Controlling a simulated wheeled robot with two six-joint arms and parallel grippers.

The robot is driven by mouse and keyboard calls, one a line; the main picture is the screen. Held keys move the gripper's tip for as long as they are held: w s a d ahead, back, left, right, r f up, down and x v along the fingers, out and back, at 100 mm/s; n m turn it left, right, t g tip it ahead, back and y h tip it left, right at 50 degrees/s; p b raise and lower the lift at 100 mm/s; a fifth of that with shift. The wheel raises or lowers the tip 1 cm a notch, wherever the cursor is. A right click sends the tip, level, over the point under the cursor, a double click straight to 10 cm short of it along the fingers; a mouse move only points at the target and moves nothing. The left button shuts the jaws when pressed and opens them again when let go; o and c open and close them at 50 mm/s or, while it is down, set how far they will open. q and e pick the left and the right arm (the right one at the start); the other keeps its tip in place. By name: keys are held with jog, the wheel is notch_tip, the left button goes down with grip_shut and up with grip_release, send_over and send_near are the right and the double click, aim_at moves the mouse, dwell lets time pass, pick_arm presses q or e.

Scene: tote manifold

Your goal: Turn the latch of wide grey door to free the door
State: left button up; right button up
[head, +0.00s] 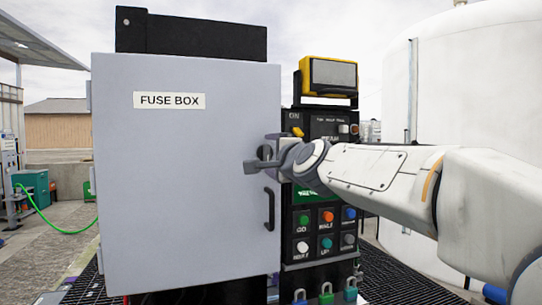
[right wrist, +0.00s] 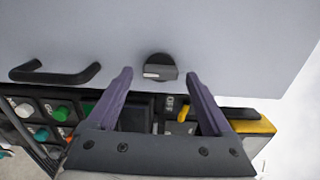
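The wide grey door (head: 180,190), labelled FUSE BOX, is closed across the front of the cabinet in the head view. Its latch is a round black knob (right wrist: 160,62) with a grip bar and a pale mark at one end, on the door face in the right wrist view. My right gripper (head: 266,153) is at the door's right edge, at latch height, and largely covers the latch in the head view. In the right wrist view its two fingers (right wrist: 159,78) are spread, with the knob between and just beyond the tips. No contact is visible. My left gripper is not in view.
A black door handle (head: 269,208) is below the latch. Right of the door is a button panel (head: 325,222) with coloured buttons, and a yellow-framed lamp (head: 330,74) above it. Several padlocks (head: 326,296) hang below. A white tank (head: 440,90) stands behind my right arm.

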jog(key=shift+s, duration=0.1)
jog(key=shift+s+d+r, duration=0.1)
jog(key=shift+s+d, duration=0.05)
jog(key=shift+s, duration=0.2)
jog(key=v, duration=0.9)
jog(key=shift+s, duration=0.25)
jog(key=shift+d, duration=0.1)
